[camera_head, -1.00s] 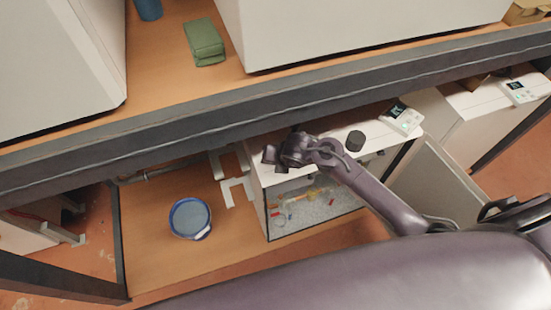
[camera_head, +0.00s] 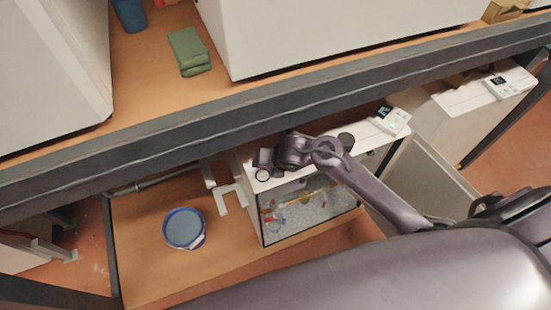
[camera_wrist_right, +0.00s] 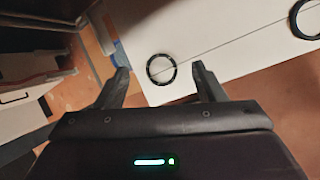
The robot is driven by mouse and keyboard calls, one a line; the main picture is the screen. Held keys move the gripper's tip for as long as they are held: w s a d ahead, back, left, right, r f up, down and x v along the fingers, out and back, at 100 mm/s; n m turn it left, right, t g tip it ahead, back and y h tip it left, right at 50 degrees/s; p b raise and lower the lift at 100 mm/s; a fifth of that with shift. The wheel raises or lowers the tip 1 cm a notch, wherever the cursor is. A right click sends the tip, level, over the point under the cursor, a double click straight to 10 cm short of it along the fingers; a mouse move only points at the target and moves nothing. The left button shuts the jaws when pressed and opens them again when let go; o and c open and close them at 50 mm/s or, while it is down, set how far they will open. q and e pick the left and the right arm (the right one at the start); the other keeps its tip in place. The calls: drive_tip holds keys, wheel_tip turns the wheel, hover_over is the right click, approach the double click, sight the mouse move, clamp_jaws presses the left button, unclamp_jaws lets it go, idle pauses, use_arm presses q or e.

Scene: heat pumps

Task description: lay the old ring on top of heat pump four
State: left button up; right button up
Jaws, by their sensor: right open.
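The ring (camera_head: 263,175), thin and dark, lies flat on the white top (camera_head: 240,165) of the opened heat pump, near its left end. In the right wrist view the ring (camera_wrist_right: 161,69) shows whole on the white top (camera_wrist_right: 215,45), close to its edge. My right gripper (camera_head: 265,159) is over that end of the unit; in its wrist view the fingers (camera_wrist_right: 160,68) are spread, with the ring between and beyond the tips. I cannot tell if they touch it. No number shows on the unit. My left gripper is not in view.
A second dark ring-shaped part (camera_wrist_right: 307,18) lies farther along the top. A controller (camera_head: 392,119) sits at its right end. The dark shelf beam (camera_head: 200,130) runs close behind my right gripper.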

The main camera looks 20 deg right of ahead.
drive_tip(key=p+v, duration=0.2)
drive_tip(key=v, duration=0.6)
drive_tip(key=shift+r, duration=0.2)
drive_tip(key=shift+s, duration=0.2)
